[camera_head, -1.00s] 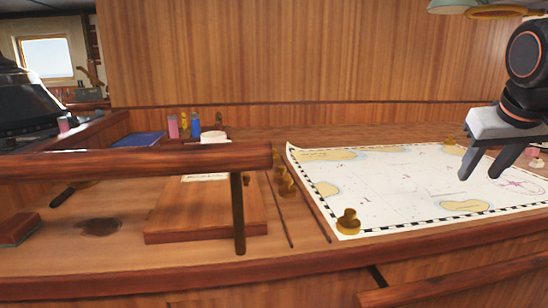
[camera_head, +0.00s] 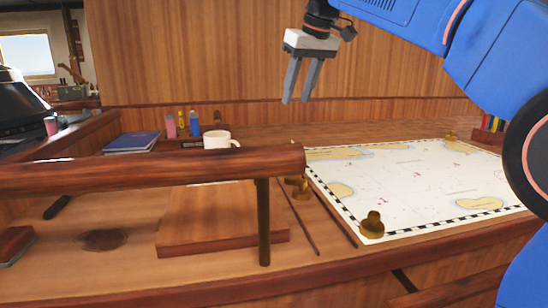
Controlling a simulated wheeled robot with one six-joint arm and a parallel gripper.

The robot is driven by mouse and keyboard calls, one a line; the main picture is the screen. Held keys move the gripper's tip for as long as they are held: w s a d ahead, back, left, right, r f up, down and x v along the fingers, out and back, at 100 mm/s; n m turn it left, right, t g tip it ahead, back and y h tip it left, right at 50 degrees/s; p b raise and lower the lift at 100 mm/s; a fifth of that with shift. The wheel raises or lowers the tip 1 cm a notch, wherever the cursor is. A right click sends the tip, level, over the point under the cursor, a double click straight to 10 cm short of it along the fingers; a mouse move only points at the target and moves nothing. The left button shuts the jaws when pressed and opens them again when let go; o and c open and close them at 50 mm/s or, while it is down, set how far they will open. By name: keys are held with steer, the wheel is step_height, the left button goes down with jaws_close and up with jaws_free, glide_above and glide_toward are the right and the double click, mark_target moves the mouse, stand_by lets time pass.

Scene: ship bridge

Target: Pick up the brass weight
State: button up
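A brass weight (camera_head: 372,226) with a knob on top stands on the near left corner of the chart (camera_head: 420,185). Another brass weight (camera_head: 301,190) is left of the chart, partly hidden by the wooden rail; it may be more than one piece. A further brass weight (camera_head: 450,136) is at the chart's far edge. My gripper (camera_head: 296,101) hangs high in front of the wood panel, fingers pointing down. Its fingers are apart with nothing between them. It is well above the desk and away from all the weights.
A wooden rail (camera_head: 150,170) with a post crosses the left foreground. Behind it are a white mug (camera_head: 218,139), a blue book (camera_head: 132,142), small bottles and a flat wooden board (camera_head: 205,215). Thin rods lie left of the chart. Books (camera_head: 492,123) stand at far right.

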steer(key=shift+w+a+x, duration=0.1)
steer(key=shift+w+x, duration=0.05)
steer(key=shift+x, duration=4.2)
steer(key=shift+w+a+x, duration=0.1)
steer(key=shift+w+x, duration=0.05)
steer(key=shift+x, duration=4.25)
steer(key=shift+r, duration=0.2)
steer(key=shift+c, duration=0.6)
jaws_close()
